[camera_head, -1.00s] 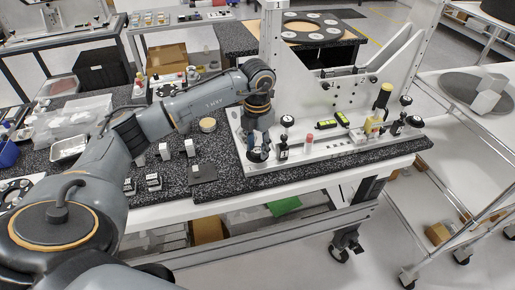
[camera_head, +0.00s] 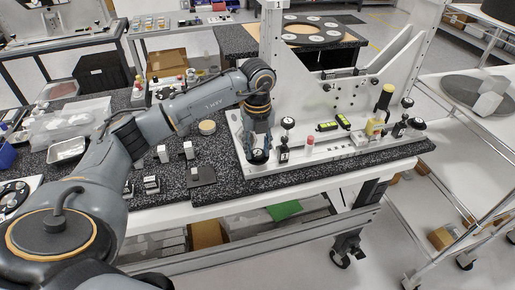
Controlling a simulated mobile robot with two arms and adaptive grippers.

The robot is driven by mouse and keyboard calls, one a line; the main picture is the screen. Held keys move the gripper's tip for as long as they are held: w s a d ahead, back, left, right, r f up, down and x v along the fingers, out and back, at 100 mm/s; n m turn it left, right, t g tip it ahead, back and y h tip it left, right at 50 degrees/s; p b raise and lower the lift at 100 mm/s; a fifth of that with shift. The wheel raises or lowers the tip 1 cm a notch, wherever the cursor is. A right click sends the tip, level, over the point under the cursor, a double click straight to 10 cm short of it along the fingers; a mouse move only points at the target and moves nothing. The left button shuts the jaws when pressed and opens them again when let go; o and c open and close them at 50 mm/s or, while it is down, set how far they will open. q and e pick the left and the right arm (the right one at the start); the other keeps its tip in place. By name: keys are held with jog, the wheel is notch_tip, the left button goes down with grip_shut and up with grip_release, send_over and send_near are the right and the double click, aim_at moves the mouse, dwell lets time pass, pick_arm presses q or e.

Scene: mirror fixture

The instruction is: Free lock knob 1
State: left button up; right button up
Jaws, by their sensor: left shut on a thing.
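The white mirror fixture (camera_head: 318,152) stands on the dark speckled table top. A black lock knob (camera_head: 258,157) sits at its front left corner. My left gripper (camera_head: 258,149) points down and is shut on this knob. The fingers partly cover the knob, and I cannot read a number on it. Other black knobs stand on the fixture: one near the gripper (camera_head: 288,123), one at the back right (camera_head: 407,102) and one at the right end (camera_head: 418,124). My right gripper is not in view.
A black-stemmed clamp (camera_head: 283,150), a red-topped peg (camera_head: 310,143) and yellow-green levels (camera_head: 327,126) stand close to the right of the gripper. Small blocks (camera_head: 189,150) and a round tan disc (camera_head: 207,127) lie on the table to the left. The fixture's tall plate rises behind.

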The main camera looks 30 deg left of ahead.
aim_at(258, 152)
pick_arm(q)
jog(key=shift+n, duration=2)
jog(key=o, duration=1.2)
jog(key=shift+c, duration=0.2)
notch_tip(258, 152, up, 12)
